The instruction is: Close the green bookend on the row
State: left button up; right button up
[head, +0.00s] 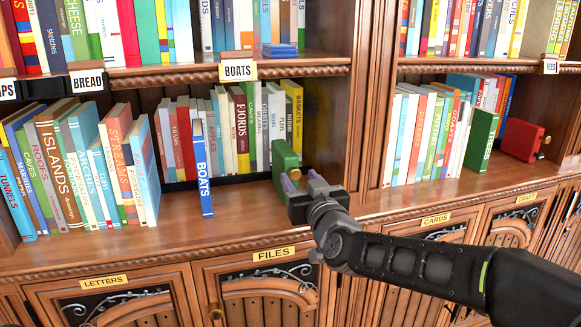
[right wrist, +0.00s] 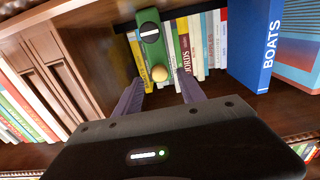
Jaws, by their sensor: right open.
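Contact is not clear. My left gripper is not in view.
A blue BOATS book (head: 201,170) stands forward of the row, left of the bookend. Leaning books (head: 85,165) fill the left. A wooden upright (head: 366,110) stands right of my gripper. A red bookend (head: 522,140) is in the right bay.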

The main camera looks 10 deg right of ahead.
aim_at(291, 167)
jog(key=w, duration=0.7)
jog(key=shift+w+a, duration=0.2)
jog(key=shift+c, duration=0.6)
grip_shut()
dwell(0.6)
